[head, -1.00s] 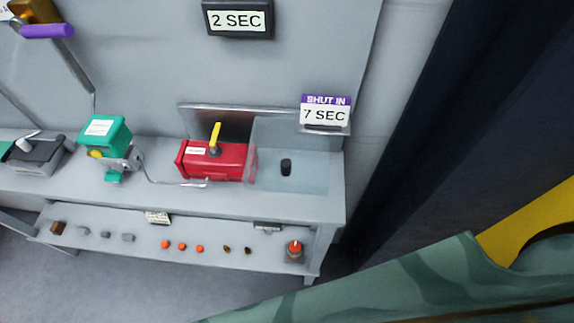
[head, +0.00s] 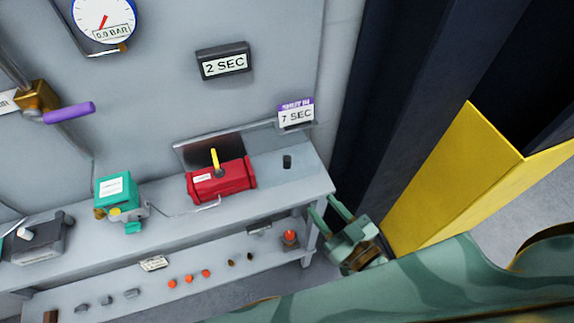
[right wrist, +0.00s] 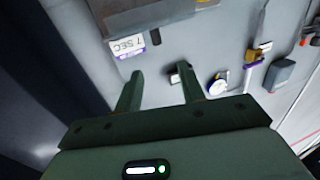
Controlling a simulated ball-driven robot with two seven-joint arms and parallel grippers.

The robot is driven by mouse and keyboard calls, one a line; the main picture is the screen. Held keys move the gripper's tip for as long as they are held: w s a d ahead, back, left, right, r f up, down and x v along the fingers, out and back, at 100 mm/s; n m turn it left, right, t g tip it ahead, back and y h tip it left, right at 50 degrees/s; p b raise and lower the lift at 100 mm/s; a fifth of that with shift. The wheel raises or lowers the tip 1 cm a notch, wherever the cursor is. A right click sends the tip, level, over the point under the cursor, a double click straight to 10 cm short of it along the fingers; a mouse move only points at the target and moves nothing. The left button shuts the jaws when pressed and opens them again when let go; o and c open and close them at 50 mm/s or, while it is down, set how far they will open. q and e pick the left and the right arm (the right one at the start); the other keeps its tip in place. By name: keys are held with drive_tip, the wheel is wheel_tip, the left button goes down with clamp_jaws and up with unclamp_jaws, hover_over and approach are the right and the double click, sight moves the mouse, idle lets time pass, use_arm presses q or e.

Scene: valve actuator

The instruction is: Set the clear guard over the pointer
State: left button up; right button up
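The yellow pointer (head: 214,160) stands on top of the red actuator (head: 228,180) on the grey bench in the head view, with nothing visible over it. I cannot make out the clear guard for certain in either current view. My right gripper (head: 321,205) is open and empty, just off the bench's right end, to the right of and nearer than the actuator. Its two spread fingers also show in the right wrist view (right wrist: 159,69), with nothing between them. My left gripper is not in view.
A black knob (head: 287,161) stands on the bench right of the actuator. A green device (head: 117,190) stands to the left, joined by a thin tube. A lower shelf (head: 105,287) holds several small parts. A yellow panel (head: 455,185) and dark column are at right.

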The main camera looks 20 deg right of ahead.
sight(289, 163)
drive_tip(key=x, duration=1.1)
drive_tip(key=shift+w+d+p, duration=0.1)
drive_tip(key=shift+d+p, duration=0.1)
drive_tip(key=shift+p, duration=0.2)
drive_tip(key=x, duration=0.4)
drive_tip(key=shift+w+d+f, duration=0.1)
drive_tip(key=shift+d, duration=0.05)
drive_tip(key=shift+w+a, duration=0.25)
drive_tip(key=shift+w, duration=0.15)
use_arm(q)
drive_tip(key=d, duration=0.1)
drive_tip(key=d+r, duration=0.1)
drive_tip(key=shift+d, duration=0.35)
use_arm(e)
drive_tip(key=shift+w, duration=0.1)
clamp_jaws()
